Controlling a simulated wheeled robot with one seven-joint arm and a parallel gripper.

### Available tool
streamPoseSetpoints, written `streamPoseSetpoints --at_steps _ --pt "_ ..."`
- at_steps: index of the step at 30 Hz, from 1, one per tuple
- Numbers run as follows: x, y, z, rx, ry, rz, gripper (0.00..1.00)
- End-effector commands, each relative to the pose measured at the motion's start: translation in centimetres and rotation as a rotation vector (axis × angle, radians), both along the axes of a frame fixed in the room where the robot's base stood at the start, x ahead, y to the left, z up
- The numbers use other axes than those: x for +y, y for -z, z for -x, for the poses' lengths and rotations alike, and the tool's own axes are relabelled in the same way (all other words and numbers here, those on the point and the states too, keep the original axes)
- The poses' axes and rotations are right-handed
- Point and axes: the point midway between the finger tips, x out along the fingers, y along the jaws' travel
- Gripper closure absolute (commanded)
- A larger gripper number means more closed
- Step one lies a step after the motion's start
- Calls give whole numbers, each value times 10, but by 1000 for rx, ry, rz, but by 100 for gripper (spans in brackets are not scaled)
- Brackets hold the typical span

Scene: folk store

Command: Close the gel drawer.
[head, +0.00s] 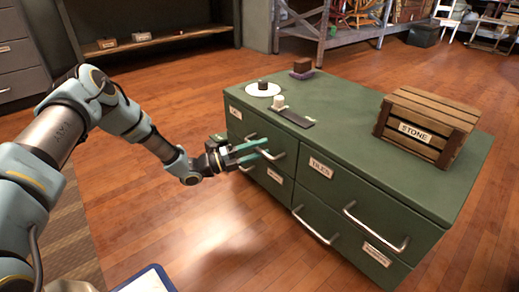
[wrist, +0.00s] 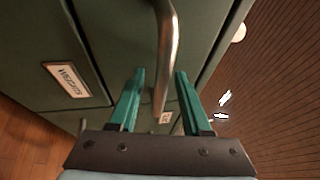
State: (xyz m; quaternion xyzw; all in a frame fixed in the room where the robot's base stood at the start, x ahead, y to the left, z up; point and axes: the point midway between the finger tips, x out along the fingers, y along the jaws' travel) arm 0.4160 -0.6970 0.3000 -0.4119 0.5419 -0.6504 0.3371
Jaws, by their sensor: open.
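A green drawer cabinet (head: 340,180) stands on the wood floor with several drawers. My gripper (head: 262,148) is at the handle of the upper left drawer (head: 258,135), whose front looks about flush with the cabinet. In the wrist view my open gripper (wrist: 160,74) has its green fingers on either side of a metal bar handle (wrist: 166,50), with gaps between. The small label (head: 235,112) on the upper left drawer is too small to read, so I cannot tell which drawer is marked gel. The upper right drawer (head: 335,182) reads "TILES".
Floor left of the cabinet is clear.

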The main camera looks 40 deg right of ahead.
Motion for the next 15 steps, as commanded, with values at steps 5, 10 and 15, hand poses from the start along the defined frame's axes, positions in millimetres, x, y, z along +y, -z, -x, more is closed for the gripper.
streamPoseSetpoints --at_steps 5,10,15 --pt "3 0 -2 0 -1 0 52" --pt "22 2 -12 2 -4 -2 52" --pt "53 7 -27 3 -4 -1 52"
